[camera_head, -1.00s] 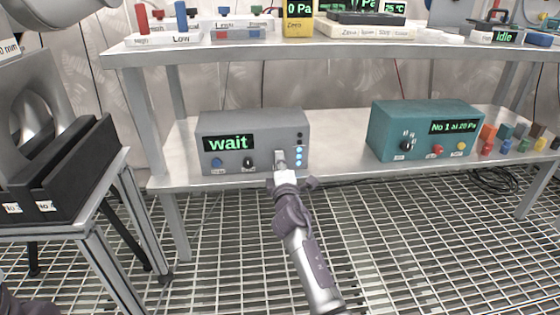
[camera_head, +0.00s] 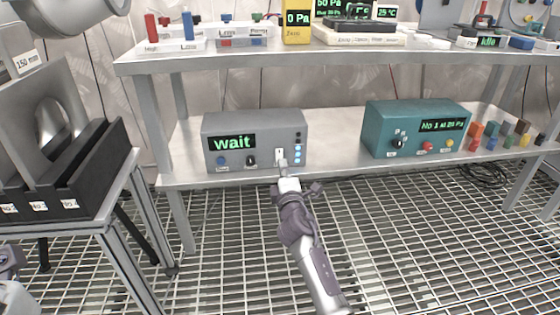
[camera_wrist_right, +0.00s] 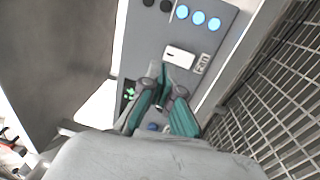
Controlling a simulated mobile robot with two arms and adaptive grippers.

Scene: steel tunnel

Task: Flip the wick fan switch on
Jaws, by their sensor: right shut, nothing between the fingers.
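A grey box (camera_head: 228,124) with a green "wait" display stands on the lower shelf. On its front is a white switch plate (camera_head: 280,154), left of a column of dark dots and blue lights. I cannot tell which way the switch is set. My right gripper (camera_head: 283,166) is shut and empty, its tips just below the plate; contact is unclear. Its fingers show in the right wrist view (camera_wrist_right: 164,82).
The box front also has a blue button (camera_head: 221,161) and a dark knob (camera_head: 251,160). A teal box (camera_head: 378,130) stands to the right, with several coloured blocks beyond it. The upper shelf edge (camera_head: 330,60) overhangs. A black slotted rack (camera_head: 95,185) is at left.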

